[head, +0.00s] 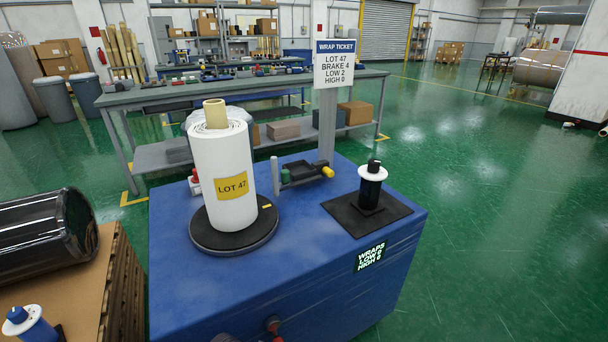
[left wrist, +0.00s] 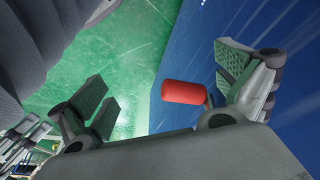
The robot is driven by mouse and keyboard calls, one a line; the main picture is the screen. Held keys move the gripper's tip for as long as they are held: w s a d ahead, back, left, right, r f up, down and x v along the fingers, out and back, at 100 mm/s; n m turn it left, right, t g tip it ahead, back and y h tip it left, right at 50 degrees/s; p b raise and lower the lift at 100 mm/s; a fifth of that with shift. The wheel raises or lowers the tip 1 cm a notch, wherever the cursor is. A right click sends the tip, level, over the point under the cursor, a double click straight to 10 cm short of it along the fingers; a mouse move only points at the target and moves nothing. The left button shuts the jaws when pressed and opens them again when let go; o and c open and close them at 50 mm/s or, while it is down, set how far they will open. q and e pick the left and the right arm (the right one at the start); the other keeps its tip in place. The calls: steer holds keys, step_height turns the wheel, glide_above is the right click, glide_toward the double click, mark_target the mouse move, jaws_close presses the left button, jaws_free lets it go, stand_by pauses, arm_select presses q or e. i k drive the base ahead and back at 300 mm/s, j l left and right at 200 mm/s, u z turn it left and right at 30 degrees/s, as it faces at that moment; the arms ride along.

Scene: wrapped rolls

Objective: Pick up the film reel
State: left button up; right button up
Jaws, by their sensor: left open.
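A black spool with a white disc (head: 372,175) stands upright on a black pad (head: 390,218) at the right of the blue cabinet top. A blue spool with a white top (head: 28,322) is at the lower left, partly cut off. I cannot tell for certain which is the film reel. My left gripper (left wrist: 165,90) shows only in the left wrist view, open, its padded fingers spread. A red cylindrical grip (left wrist: 183,93) appears between the fingers, in front of the blue surface (left wrist: 180,55); contact is not clear. My right gripper is not in view.
A white wrapped roll marked LOT 47 (head: 222,165) stands on a dark turntable (head: 235,238) on the blue cabinet (head: 310,275). A post with a wrap ticket sign (head: 334,65) rises behind. A large black roll (head: 45,235) lies at the left. A workbench (head: 250,90) stands behind.

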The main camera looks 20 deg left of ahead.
mark_target(367, 204)
steer(key=k+l+u, duration=0.1)
steer(key=u, duration=0.35)
steer(key=k+l+u, duration=0.15)
steer(key=u, duration=0.3)
steer(key=k+u, duration=0.15)
steer(key=u, duration=0.3)
